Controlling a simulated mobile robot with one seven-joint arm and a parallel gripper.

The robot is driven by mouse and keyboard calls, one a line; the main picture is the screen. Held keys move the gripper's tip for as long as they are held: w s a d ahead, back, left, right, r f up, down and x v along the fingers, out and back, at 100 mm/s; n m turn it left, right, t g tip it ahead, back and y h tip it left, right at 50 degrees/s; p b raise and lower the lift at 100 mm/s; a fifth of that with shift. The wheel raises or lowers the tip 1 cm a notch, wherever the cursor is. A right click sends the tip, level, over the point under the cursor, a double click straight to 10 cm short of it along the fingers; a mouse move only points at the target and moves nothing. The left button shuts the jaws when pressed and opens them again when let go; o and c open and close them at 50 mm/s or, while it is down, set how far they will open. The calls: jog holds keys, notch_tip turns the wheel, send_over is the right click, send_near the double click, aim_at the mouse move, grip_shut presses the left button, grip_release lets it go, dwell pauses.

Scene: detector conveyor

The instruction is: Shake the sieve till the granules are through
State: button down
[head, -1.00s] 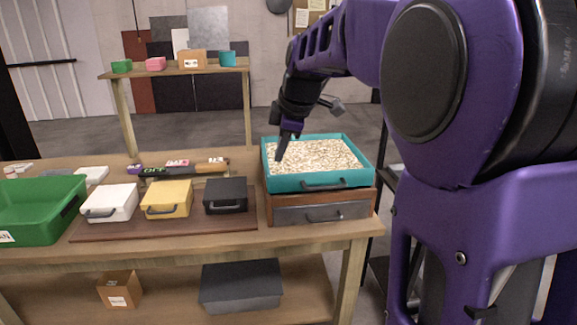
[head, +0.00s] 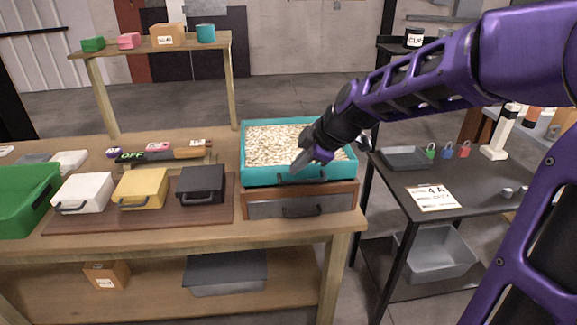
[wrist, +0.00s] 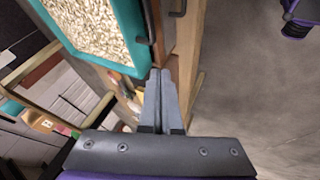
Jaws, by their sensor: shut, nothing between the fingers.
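The sieve is a teal square tray (head: 248,173) full of pale granules (head: 268,143). It sits on a wooden box with a grey drawer front (head: 285,206) at the right end of the workbench. A dark handle runs along its front wall. My gripper (head: 299,165) is shut and empty at the front right of the sieve in the head view. In the wrist view my gripper (wrist: 161,72) has its fingers together just beside the teal sieve wall (wrist: 128,30) and its dark handle (wrist: 149,20). I cannot tell whether they touch. What lies under the granules is hidden.
A white box (head: 83,193), a yellow box (head: 140,188) and a black box (head: 202,185) stand on a brown board left of the sieve. A green bin (head: 28,200) is at far left. A dark side table (head: 465,190) stands to the right.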

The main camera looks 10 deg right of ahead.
jog(key=b, duration=0.2)
send_near(270, 180)
notch_tip(270, 180, down, 4)
jog(key=s+a, duration=0.2)
jog(key=shift+w+d+r, duration=0.1)
jog(key=shift+w, duration=0.95)
jog(key=shift+w+d+r, duration=0.1)
jog(key=shift+w, duration=0.95)
